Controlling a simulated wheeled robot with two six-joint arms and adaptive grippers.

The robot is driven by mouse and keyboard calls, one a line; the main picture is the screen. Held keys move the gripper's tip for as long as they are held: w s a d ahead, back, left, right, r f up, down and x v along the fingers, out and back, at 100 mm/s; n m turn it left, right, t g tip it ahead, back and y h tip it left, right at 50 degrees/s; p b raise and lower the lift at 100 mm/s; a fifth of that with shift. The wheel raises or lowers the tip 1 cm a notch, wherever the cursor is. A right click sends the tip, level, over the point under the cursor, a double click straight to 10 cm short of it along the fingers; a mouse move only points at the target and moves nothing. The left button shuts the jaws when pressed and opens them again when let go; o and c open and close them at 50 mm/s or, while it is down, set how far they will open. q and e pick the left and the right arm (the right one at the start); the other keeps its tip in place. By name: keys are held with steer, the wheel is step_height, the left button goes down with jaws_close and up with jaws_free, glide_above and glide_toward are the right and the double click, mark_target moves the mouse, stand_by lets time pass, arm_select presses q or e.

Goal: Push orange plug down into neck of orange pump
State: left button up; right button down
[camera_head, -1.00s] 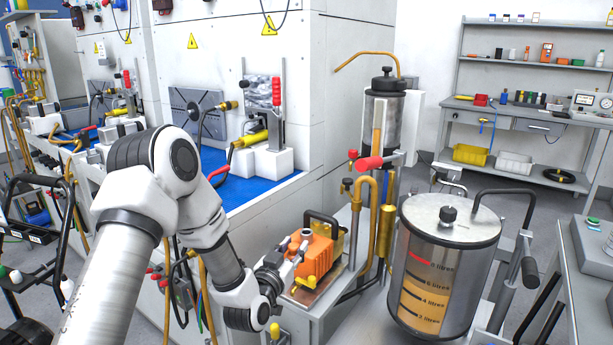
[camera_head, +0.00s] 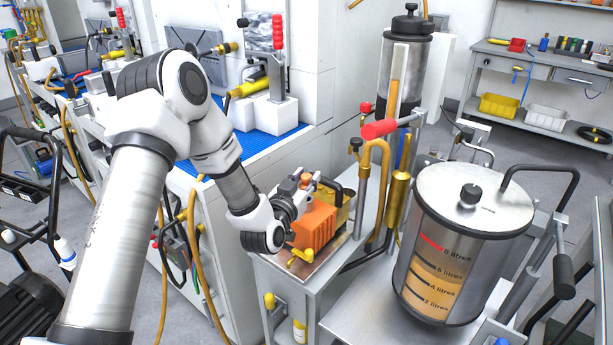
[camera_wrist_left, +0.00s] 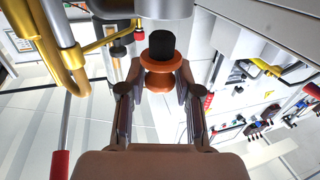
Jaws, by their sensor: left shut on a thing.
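The orange pump (camera_head: 314,226) sits on a small grey stand in the head view, with a yellow fitting (camera_head: 301,257) at its front. My left gripper (camera_head: 302,186) is just above the pump's top left and hides part of it, including the neck. In the left wrist view, my left gripper (camera_wrist_left: 160,88) is shut on the orange plug (camera_wrist_left: 158,77), which has a flanged, spool-like shape. A black cylindrical part (camera_wrist_left: 161,44) shows just beyond the plug. I cannot tell whether the plug touches the neck. My right gripper is not in view.
Brass pipes (camera_head: 381,165) and a red-ended handle (camera_head: 380,129) stand close right of the pump. A clear tank (camera_head: 448,255) with litre marks is further right. A white machine cabinet (camera_head: 215,245) is behind my left arm. A yellow bin (camera_head: 499,106) is on the far shelf.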

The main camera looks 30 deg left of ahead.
arm_select(q)
steer(key=shift+s, duration=0.15)
steer(key=shift+f, duration=0.1)
steer(key=shift+d, duration=0.1)
steer(key=s+d+f+m+h, duration=0.15)
steer(key=d+h, duration=0.25)
steer(key=d, duration=0.4)
steer(key=s+d+f+m+h, duration=0.1)
steer(key=s+d+m+h, duration=0.2)
steer(key=d, duration=0.6)
steer(key=w+a+n+y, duration=0.1)
steer(key=a+y, duration=0.1)
steer(key=a, duration=0.3)
steer(key=w+a+r+n+y, duration=0.1)
steer(key=w+a+n+y, duration=0.1)
steer(key=a, duration=0.4)
steer(key=w+a+n+y, duration=0.1)
steer(key=a+y, duration=0.2)
steer(key=a, duration=0.3)
steer(key=shift+w+r+n, duration=0.2)
steer(key=shift+r+n, duration=0.05)
steer(key=shift+r, duration=0.15)
steer(key=shift+w+a+f+b, duration=0.1)
steer(key=shift+w+f+b, duration=0.05)
steer(key=shift+f+b, duration=0.15)
